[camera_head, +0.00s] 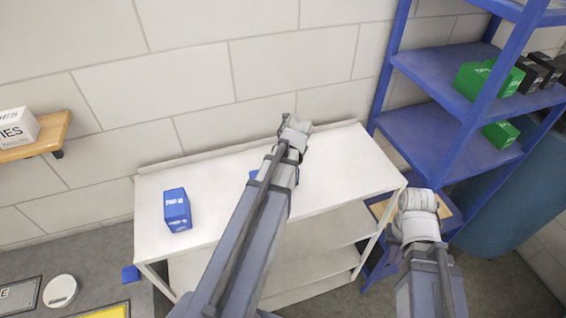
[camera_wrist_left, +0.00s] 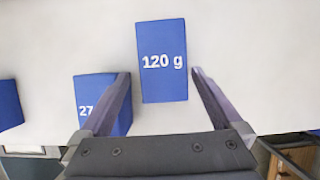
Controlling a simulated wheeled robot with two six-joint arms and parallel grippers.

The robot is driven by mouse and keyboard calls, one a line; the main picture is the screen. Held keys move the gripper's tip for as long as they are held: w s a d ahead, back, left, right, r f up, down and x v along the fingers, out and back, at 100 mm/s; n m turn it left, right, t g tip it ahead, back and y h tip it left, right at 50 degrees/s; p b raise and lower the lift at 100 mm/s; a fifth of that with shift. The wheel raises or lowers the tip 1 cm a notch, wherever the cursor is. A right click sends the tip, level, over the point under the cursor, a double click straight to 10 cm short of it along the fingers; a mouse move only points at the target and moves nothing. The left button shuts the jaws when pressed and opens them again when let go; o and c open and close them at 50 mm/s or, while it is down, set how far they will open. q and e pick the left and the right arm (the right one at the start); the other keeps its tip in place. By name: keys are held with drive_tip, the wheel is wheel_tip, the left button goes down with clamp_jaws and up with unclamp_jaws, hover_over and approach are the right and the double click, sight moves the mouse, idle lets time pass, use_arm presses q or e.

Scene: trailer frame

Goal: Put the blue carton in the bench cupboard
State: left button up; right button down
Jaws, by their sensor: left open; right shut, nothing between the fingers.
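A blue carton (camera_head: 177,209) stands on the left part of the white bench top (camera_head: 220,190). More blue (camera_head: 258,173) shows behind my left arm, partly hidden by it. In the left wrist view, a blue carton marked "120 g" (camera_wrist_left: 163,50) lies ahead, its near end between the fingertips of my open left gripper (camera_wrist_left: 160,74). A second carton (camera_wrist_left: 92,97) is partly behind the left finger. A third (camera_wrist_left: 8,103) is cut off at the left edge. My right gripper (camera_head: 418,202) is shut and empty, right of the bench; its fingertips are unclear. No cupboard door is clearly visible.
A blue rack (camera_head: 440,140) with green boxes (camera_head: 488,78) and black boxes (camera_head: 535,72) stands right of the bench. A wooden wall shelf (camera_head: 45,140) holds a white box (camera_head: 15,128) at left. A blue drum (camera_head: 510,200) is at far right.

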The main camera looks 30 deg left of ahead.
use_arm(q)
drive_tip(key=shift+b+x, duration=1.1)
drive_tip(key=shift+x, duration=0.05)
drive_tip(key=b+x, duration=0.2)
drive_tip(key=w+b+x, duration=0.1)
drive_tip(key=b+x, duration=0.2)
drive_tip(key=shift+a+f, duration=0.1)
drive_tip(key=shift+a, duration=0.1)
drive_tip(key=shift+f, duration=0.15)
drive_tip(key=shift+c, duration=0.2)
drive_tip(key=c, duration=1.4)
drive_tip(key=shift+r, duration=0.35)
